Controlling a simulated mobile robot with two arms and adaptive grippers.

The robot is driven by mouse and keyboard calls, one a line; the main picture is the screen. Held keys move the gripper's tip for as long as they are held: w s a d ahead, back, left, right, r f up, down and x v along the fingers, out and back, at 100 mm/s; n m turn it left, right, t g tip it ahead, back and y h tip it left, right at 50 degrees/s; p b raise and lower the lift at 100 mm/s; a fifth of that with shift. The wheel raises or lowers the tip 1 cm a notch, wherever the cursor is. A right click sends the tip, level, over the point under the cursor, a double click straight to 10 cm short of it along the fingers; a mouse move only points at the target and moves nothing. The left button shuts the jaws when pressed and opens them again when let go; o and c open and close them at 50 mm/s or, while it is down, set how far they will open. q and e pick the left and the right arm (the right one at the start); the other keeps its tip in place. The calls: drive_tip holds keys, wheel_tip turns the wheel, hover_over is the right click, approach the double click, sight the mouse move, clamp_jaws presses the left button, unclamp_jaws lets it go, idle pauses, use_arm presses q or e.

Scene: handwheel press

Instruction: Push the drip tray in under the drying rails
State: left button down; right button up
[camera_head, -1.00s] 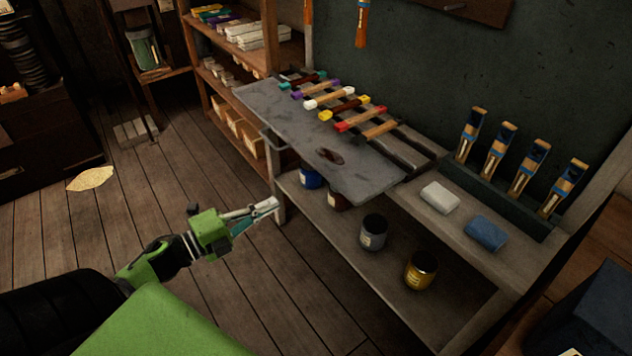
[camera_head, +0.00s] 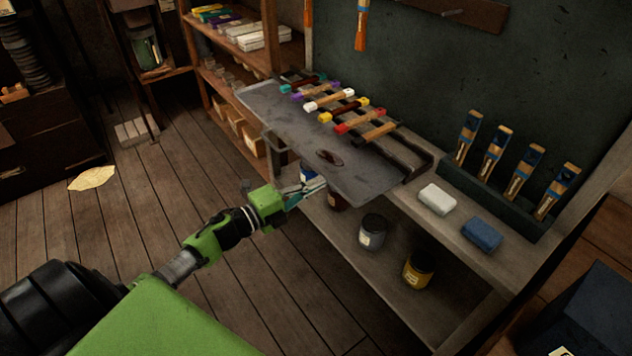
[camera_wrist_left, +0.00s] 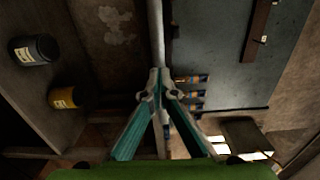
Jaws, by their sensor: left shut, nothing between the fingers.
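The drip tray (camera_head: 283,125) is a flat grey metal sheet with a dark stain, in the head view. It lies on the bench top and juts out past its front edge. The drying rails (camera_head: 407,155) stand behind it, with several coloured-ended handles across them. My left gripper (camera_head: 318,186) is shut and empty at the tray's front edge, right of the tray's middle. In the left wrist view its fingertips (camera_wrist_left: 158,80) meet below a narrow grey bar, which looks like the tray's edge. I cannot tell whether they touch. My right gripper is not in view.
A white block (camera_head: 437,199) and a blue block (camera_head: 482,234) lie on the bench right of the tray. Upright brushes (camera_head: 493,152) stand behind them. The lower shelf holds a grey can (camera_head: 373,232) and a yellow can (camera_head: 419,269). Open floor lies in front.

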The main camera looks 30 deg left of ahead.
sight(342, 172)
use_arm(q)
drive_tip(key=shift+w, duration=0.15)
drive_tip(key=b+x, duration=0.2)
drive_tip(key=x, duration=0.5)
drive_tip(key=shift+w+d+f, duration=0.1)
drive_tip(key=shift+w, duration=0.15)
drive_tip(key=shift+w+d, duration=0.25)
drive_tip(key=shift+w, duration=0.3)
